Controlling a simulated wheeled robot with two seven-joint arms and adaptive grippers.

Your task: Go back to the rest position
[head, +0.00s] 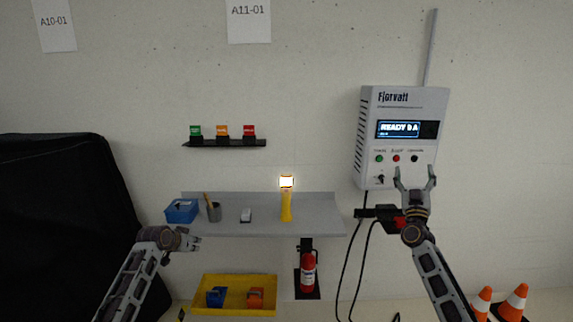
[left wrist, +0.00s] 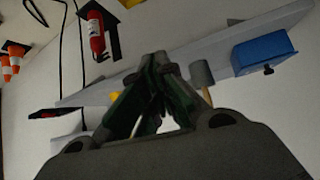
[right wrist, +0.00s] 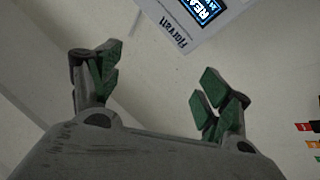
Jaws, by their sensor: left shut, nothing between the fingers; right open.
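My left gripper (head: 196,242) is at the left, in front of the shelf's lower left edge. Its fingers are shut and empty, and the left wrist view shows the fingertips (left wrist: 158,62) together. My right gripper (head: 415,172) is raised in front of the lower part of the white Fjorvatt box. Its fingers are spread, and the right wrist view (right wrist: 155,75) shows a wide empty gap. Whether it touches the box cannot be told.
The Fjorvatt box (head: 411,103) reads READY. A fire extinguisher (head: 308,273), yellow tray (head: 233,310), dark covered cart (head: 65,220) and orange cones (head: 514,302) stand around.

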